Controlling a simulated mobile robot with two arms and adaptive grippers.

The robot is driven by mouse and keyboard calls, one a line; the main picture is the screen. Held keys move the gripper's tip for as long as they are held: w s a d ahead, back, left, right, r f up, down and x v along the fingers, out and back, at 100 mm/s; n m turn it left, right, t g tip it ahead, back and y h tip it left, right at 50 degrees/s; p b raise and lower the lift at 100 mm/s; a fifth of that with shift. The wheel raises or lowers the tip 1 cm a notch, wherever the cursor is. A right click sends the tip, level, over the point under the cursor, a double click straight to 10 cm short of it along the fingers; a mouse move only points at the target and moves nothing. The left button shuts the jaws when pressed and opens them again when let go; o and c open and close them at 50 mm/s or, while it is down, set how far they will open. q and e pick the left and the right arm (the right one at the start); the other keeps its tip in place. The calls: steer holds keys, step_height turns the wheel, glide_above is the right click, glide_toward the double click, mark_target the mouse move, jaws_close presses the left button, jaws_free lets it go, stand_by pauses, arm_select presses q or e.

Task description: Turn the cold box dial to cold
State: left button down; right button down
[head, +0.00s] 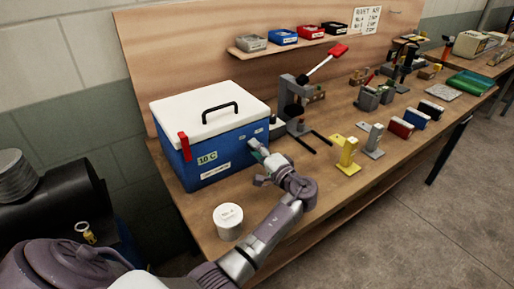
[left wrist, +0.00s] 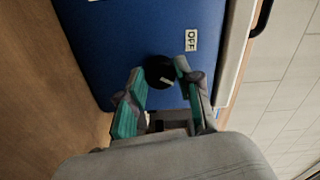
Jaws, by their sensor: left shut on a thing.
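The cold box (head: 205,145) is a blue chest with a white lid, black handle and red latch; its lid is shut. It stands on the bench at left, with a "10 C" label (head: 207,159) on its front. The black round dial (left wrist: 158,70) is on the blue face in the left wrist view, with a small pale mark at its lower edge. An "OFF" label (left wrist: 191,40) is beside it. My left gripper (head: 257,152) is at the box's front right, its teal fingers closed around the dial. In the head view the gripper hides the dial. My right gripper is not in view.
A white tub (head: 228,221) stands at the bench edge left of my left arm. A grey press with a red-handled lever (head: 290,100) stands right of the box. Yellow (head: 347,155) and grey brackets are farther right. Small bins line the shelf (head: 290,45) above.

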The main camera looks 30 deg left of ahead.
arm_select(q)
steer(key=shift+r+m+p, duration=0.15)
steer(key=shift+m+p, duration=0.25)
steer(key=shift+m, duration=0.8)
steer(key=c, duration=0.8)
jaws_free()
steer(key=shift+w, duration=0.1)
steer(key=shift+s+d+f, duration=0.2)
steer(key=shift+s+d, duration=0.05)
steer(key=shift+d, duration=0.25)
steer(key=v, duration=1)
steer(key=shift+s+d, duration=0.2)
steer(key=shift+d, duration=0.15)
